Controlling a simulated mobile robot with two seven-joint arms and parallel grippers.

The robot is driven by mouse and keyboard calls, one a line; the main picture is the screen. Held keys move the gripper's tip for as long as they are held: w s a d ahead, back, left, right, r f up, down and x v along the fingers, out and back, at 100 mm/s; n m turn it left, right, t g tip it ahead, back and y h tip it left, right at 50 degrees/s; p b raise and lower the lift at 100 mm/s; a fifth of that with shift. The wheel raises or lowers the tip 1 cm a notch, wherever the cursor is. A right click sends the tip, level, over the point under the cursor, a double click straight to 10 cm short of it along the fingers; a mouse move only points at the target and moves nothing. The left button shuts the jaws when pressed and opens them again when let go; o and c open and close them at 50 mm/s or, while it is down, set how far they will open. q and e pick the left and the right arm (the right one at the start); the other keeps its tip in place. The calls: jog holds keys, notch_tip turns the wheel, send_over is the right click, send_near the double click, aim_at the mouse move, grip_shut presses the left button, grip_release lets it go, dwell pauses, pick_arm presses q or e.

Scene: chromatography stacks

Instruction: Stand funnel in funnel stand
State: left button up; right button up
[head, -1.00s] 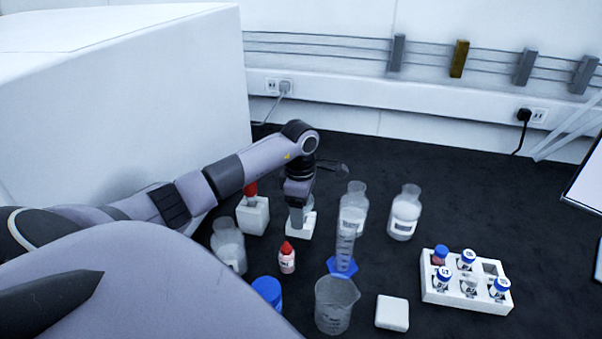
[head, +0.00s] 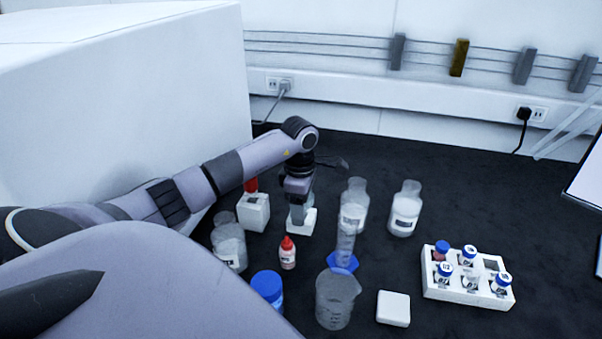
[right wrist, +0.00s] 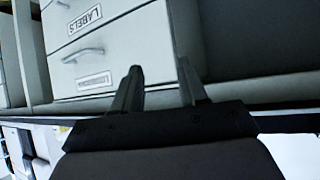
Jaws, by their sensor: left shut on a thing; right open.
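My left gripper (head: 297,208) points down over a small white block (head: 306,226), which looks like the funnel stand. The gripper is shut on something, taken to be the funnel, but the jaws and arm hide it. I cannot tell whether it touches the block. Another white block (head: 253,213) with a red-topped item (head: 251,186) stands just left of the gripper. My right gripper (right wrist: 160,72) is open and empty in the right wrist view, in front of drawers.
A red-capped bottle (head: 287,254) stands in front of the gripper. Jars (head: 405,210), a blue-based cylinder (head: 343,262), a beaker (head: 336,300), a white square (head: 393,308) and a vial rack (head: 450,292) stand to the right. Labelled drawers (right wrist: 110,50) face the right wrist.

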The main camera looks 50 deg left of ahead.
pick_arm(q)
jog(key=shift+s+d+f, duration=0.15)
jog(key=shift+f, duration=0.45)
jog(key=shift+s+d+f, duration=0.1)
jog(key=shift+s+f, duration=0.05)
jog(key=shift+f, duration=0.4)
pick_arm(e)
jog(key=shift+f, duration=0.3)
pick_arm(q)
jog(key=o, duration=1)
jog(key=shift+o, duration=0.5)
jog(key=shift+w+a+f, duration=0.25)
jog(key=shift+w+f, duration=0.15)
jog(key=shift+o, duration=0.7)
jog(key=shift+r, duration=0.2)
jog(key=shift+s+r, duration=0.1)
jog(key=shift+r, duration=0.05)
jog(key=shift+r+p, duration=2.6)
jog(key=shift+r, duration=1.05)
pick_arm(e)
jog(key=shift+w+r, duration=0.2)
jog(key=shift+r, duration=2.35)
pick_arm(q)
jog(key=shift+a, duration=0.1)
